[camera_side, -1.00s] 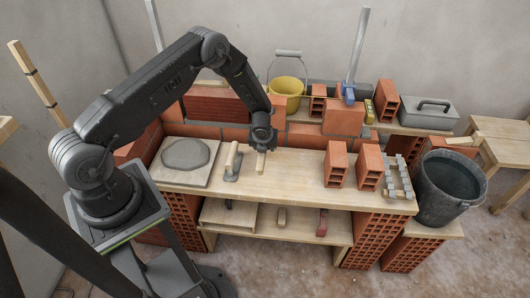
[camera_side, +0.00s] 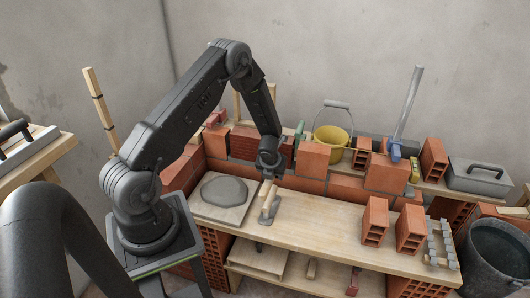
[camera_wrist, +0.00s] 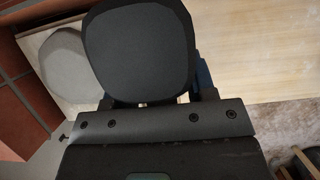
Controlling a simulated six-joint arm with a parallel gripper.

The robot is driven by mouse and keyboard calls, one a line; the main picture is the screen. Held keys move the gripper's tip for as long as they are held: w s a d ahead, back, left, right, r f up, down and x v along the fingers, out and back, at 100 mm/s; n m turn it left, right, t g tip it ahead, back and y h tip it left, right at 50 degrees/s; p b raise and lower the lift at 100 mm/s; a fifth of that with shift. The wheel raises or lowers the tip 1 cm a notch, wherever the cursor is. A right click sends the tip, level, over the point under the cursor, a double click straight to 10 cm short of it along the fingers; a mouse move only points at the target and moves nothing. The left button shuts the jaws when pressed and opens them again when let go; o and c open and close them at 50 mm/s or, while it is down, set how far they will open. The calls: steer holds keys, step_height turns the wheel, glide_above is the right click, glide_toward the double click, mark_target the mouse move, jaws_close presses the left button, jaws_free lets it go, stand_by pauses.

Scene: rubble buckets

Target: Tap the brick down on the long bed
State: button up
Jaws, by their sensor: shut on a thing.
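My gripper (camera_side: 268,170) is shut on what looks like a mallet; its light wooden handle (camera_side: 265,188) hangs below the jaws. In the wrist view a large dark rounded shape (camera_wrist: 137,45), which looks like its head, covers much of the view between my fingers (camera_wrist: 155,100). A red brick (camera_side: 313,160) stands on the low brick wall (camera_side: 345,188) to the right of my gripper, and another brick (camera_side: 386,173) stands further right. I cannot tell which one is meant. My gripper is apart from both.
Hollow bricks (camera_side: 374,220) stand on the right part. A yellow bucket (camera_side: 333,140) is behind the wall. The bench middle is clear.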

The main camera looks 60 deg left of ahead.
steer(key=shift+r, duration=0.15)
step_height(320, 180, up, 24)
steer(key=f, duration=0.1)
steer(key=w+a+n+g+y, duration=0.1)
steer(key=w+a+n+g, duration=0.25)
steer(key=a+n, duration=0.65)
steer(key=shift+m, duration=0.4)
steer(key=shift+x, duration=2.35)
steer(key=shift+f, duration=3)
steer(key=shift+f, duration=0.1)
